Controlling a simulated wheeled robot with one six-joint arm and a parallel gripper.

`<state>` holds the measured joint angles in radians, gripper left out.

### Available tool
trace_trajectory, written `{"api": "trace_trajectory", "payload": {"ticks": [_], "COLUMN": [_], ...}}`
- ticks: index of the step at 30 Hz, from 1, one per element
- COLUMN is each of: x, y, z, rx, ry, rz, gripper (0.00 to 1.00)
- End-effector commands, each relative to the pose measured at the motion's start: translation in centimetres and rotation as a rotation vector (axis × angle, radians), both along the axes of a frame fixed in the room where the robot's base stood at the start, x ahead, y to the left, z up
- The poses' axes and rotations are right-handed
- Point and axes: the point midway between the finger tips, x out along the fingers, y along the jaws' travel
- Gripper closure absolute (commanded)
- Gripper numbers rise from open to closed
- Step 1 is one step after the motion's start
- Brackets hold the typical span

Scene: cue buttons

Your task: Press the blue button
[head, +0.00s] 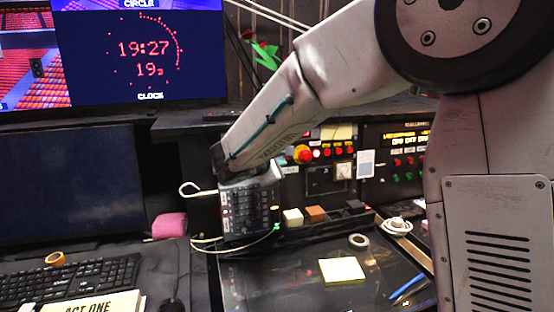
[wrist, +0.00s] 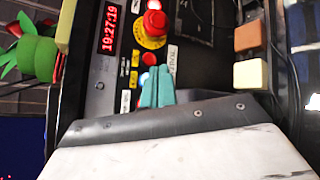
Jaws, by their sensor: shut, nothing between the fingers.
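I cannot pick out a blue button in either view. In the wrist view my gripper (wrist: 157,86) shows as two teal fingers, shut and empty. The fingers point toward a black control panel that carries a red mushroom button on a yellow ring (wrist: 153,24) and a smaller red button (wrist: 149,59). The fingertips overlap the panel just below the small red button in the picture; whether they touch it I cannot tell. In the head view my arm reaches down to the left in front of the console, and the fingers cannot be made out.
In the head view, a cream block (head: 292,217) and a brown block (head: 315,213) sit along the console's ledge. A yellow note pad (head: 341,270) and a tape roll (head: 358,240) lie on the dark desk. A keyboard (head: 70,279) and a pink block (head: 169,226) are left.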

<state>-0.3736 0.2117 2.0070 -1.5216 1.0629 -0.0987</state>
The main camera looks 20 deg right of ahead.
Motion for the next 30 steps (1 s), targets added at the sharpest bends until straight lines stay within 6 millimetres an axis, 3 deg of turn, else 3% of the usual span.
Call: {"api": "trace_trajectory", "payload": {"ticks": [8,30], "x": [1.5,1.5], "y": [0.0,0.0], "z": [-0.3,-0.2], "rx": [-0.001,0.0], "ry": [0.001,0.0], "rz": [0.0,0.0], "gripper": [1.0,1.0]}}
